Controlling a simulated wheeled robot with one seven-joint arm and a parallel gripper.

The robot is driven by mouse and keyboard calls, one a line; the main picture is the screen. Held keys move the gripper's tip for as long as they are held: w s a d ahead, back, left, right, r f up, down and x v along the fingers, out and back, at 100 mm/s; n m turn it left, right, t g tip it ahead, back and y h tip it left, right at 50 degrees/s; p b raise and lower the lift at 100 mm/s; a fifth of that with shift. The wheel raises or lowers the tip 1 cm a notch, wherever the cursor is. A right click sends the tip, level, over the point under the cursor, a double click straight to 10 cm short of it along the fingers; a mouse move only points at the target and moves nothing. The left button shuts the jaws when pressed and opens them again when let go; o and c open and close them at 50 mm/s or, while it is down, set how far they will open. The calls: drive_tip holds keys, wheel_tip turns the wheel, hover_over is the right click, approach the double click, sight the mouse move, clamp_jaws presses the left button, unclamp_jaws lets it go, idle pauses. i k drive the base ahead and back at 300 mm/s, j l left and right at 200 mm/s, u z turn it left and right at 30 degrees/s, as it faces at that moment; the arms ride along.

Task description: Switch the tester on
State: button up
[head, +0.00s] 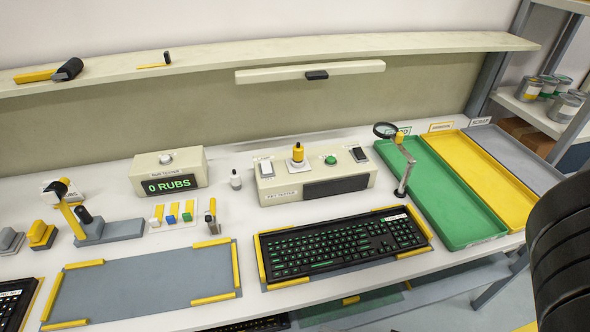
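The key tester (283,192) is a cream box on the bench, behind the keyboard. Its front display (336,187) is dark. On its top are a pale switch or plate (266,166) at left, a yellow knob-like part (298,153) on a white base, a green button (330,160) and a black rocker-like switch (358,155) at right. The rub tester (185,161) is a smaller cream box to its left, with a white button on top and a lit green display (169,185) reading "0 RUBS". My gripper is not in view.
A black keyboard (340,244) with green legends lies in a yellow-cornered fixture before the key tester. A magnifier on a stand (402,190) rises just right of the tester. Green (473,232), yellow (503,205) and grey trays lie farther right. My dark arm part fills the lower right corner.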

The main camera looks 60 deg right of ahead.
sight(360, 154)
drive_tip(key=z, duration=1.5)
drive_tip(key=k+j+z, duration=0.15)
drive_tip(key=j, duration=0.2)
